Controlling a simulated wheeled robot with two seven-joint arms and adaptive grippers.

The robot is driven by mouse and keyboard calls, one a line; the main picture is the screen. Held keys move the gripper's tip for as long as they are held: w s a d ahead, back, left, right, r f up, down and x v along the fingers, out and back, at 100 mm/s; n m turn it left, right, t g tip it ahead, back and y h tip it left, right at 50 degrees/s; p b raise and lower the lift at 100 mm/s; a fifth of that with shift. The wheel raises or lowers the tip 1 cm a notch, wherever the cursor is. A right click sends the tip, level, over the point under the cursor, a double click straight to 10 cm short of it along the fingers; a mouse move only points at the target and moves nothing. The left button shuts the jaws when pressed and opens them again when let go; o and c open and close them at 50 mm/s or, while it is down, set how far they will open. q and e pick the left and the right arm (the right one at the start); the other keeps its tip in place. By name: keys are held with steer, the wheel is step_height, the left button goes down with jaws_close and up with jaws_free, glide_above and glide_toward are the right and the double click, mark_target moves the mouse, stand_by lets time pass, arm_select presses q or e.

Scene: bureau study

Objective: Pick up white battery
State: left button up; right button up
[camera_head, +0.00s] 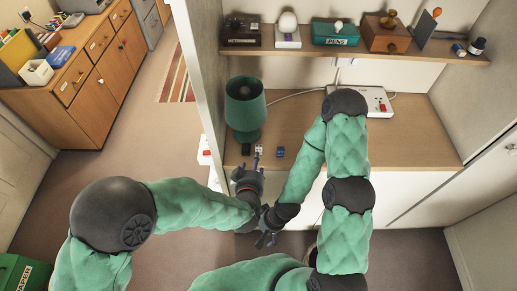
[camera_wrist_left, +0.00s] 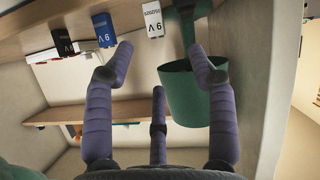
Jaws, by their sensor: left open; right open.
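The white battery (camera_head: 259,148) stands on the desk near the foot of the green lamp. In the left wrist view, which is upside down, the white battery (camera_wrist_left: 153,18) is at the top, marked 9 V. My left gripper (camera_head: 247,167) is at the desk's front edge, just short of the white battery. Its fingers (camera_wrist_left: 160,54) are spread and empty, apart from the battery. My right gripper (camera_head: 267,240) is open and empty, in front of and below the desk edge, close to my left wrist.
A blue battery (camera_head: 280,152) stands right of the white one. The left wrist view also shows a black battery (camera_wrist_left: 63,43). The green lamp (camera_head: 246,105) is close behind. A shelf (camera_head: 350,54) with boxes hangs above. The desk's right part is clear.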

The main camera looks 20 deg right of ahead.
mark_target(259, 149)
arm_select(q)
steer(key=x, duration=0.3)
steer(key=b+x, duration=0.1)
steer(key=x, duration=0.2)
steer(key=b+x, duration=0.1)
steer(key=x, duration=0.2)
steer(key=shift+s+d+f, duration=0.1)
steer(key=shift+s+d, duration=0.05)
steer(key=shift+d, duration=0.2)
steer(key=shift+w+f, duration=0.1)
steer(key=shift+w, duration=0.2)
steer(key=shift+d, duration=0.1)
steer(key=shift+w, duration=0.1)
steer(key=shift+f, duration=0.1)
steer(key=c, duration=1.1)
